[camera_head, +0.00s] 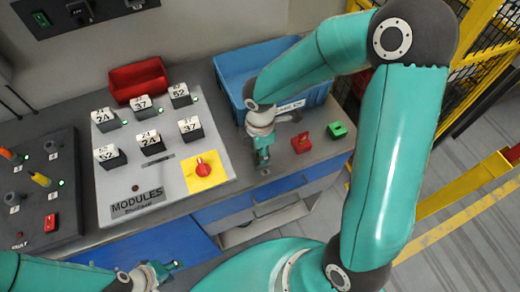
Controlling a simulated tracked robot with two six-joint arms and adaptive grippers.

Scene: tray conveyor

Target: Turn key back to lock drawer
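My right gripper (264,158) points down at the front part of the grey worktop, right of the modules panel. Its fingers look close together over a small metal piece (265,171) at the worktop surface. I cannot make out a key, and any key there is hidden by the fingers or too small to see. Blue drawer fronts (290,193) show below the worktop edge near this gripper. My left gripper (172,267) is low at the bottom of the view, in front of the bench and away from the worktop. Its opening is too small to judge.
The modules panel (128,180) carries several numbered blocks and a red knob (203,168) on yellow. A red switch (301,142) and a green button (337,130) sit right of my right gripper. Behind are a blue bin (230,70) and a red bin (138,80).

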